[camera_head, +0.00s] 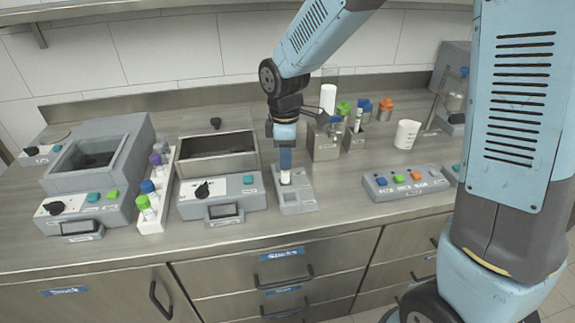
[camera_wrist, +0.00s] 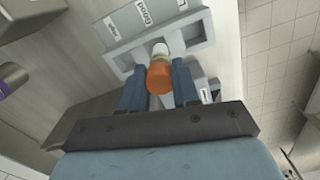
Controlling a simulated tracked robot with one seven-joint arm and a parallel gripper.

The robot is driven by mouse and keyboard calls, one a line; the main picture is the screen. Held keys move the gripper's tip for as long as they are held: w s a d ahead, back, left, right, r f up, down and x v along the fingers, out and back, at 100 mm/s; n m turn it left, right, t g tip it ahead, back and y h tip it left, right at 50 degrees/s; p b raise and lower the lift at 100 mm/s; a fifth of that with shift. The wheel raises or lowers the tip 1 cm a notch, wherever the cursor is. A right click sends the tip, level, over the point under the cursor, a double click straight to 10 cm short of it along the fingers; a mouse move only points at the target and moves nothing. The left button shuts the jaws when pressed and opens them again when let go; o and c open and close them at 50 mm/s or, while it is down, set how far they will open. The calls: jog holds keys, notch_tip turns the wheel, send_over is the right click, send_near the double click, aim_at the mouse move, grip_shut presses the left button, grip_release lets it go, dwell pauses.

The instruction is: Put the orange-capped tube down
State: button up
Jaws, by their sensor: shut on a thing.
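My gripper (camera_head: 286,168) points down at the back of a small grey block with square openings (camera_head: 294,199). In the wrist view its two blue fingers (camera_wrist: 158,76) are shut on the orange-capped tube (camera_wrist: 160,78), cap towards the camera. A short white part of the tube (camera_head: 286,178) shows below the fingers in the head view; the cap is hidden there. The same block (camera_wrist: 200,45), with white labels, is under the tube in the wrist view. I cannot tell whether the tube's lower end touches the block or sits in an opening.
A grey device with a knob (camera_head: 222,195) stands close left of the block. Beyond it is a white rack (camera_head: 158,205) with several capped tubes. A button panel (camera_head: 405,183) is to the right. Metal containers (camera_head: 325,150) stand behind right. Counter between block and button panel is clear.

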jog(key=shift+w+f, duration=0.25)
jog(key=shift+f, duration=1.65)
grip_shut()
jog(key=o, duration=1)
grip_release()
jog(key=shift+o, duration=0.2)
jog(key=shift+r, duration=0.1)
notch_tip(320, 180, up, 12)
jog(key=shift+f, duration=0.1)
